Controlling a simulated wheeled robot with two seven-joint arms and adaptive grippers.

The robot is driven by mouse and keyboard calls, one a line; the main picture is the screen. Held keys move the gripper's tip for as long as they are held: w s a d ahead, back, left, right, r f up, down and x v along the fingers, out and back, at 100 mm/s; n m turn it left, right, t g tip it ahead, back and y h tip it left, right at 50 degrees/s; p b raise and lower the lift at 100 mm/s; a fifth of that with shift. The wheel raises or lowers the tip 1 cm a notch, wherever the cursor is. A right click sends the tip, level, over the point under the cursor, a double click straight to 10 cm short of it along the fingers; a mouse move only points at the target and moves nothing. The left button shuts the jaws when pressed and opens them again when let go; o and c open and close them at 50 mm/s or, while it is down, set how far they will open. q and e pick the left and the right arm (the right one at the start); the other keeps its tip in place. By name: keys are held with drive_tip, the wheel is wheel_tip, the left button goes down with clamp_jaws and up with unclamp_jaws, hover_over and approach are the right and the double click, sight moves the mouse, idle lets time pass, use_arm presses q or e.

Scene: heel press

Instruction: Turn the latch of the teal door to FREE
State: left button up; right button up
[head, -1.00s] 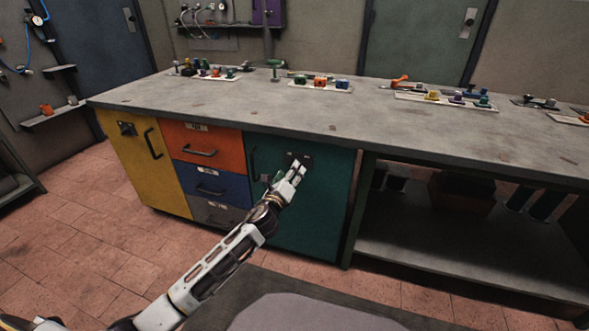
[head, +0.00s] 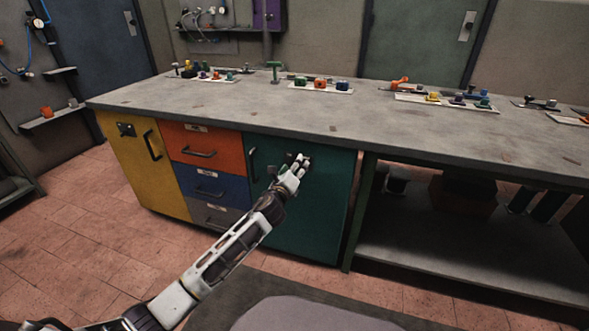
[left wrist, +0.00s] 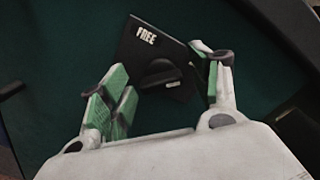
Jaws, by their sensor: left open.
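The teal door (head: 318,215) is the cabinet front below the bench, with a dark vertical handle (head: 253,164) at its left edge. My left gripper (head: 298,163) is in front of the upper part of the door and hides most of the latch in the head view. In the left wrist view, the black latch plate (left wrist: 135,45) carries the word FREE at its upper left. The dark latch knob (left wrist: 160,73) lies between the green-padded fingers of my left gripper (left wrist: 168,88), which are open and apart from it. A pale mark shows at the knob's right end. My right gripper is not in view.
A yellow door (head: 140,165) and orange (head: 200,145), blue (head: 210,185) and grey drawers stand left of the teal door. The bench top (head: 250,105) overhangs above. An open shelf (head: 450,255) lies to the right.

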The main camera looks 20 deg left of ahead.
use_arm(q)
drive_tip(key=c, duration=1)
drive_tip(key=shift+c, duration=0.2)
drive_tip(key=shift+f+n+p, duration=0.2)
drive_tip(key=shift+n+p, duration=2.15)
drive_tip(key=shift+n, duration=2.2)
drive_tip(key=shift+f+n+p, duration=0.2)
drive_tip(key=shift+n+p, duration=2.1)
drive_tip(key=shift+n, duration=2.25)
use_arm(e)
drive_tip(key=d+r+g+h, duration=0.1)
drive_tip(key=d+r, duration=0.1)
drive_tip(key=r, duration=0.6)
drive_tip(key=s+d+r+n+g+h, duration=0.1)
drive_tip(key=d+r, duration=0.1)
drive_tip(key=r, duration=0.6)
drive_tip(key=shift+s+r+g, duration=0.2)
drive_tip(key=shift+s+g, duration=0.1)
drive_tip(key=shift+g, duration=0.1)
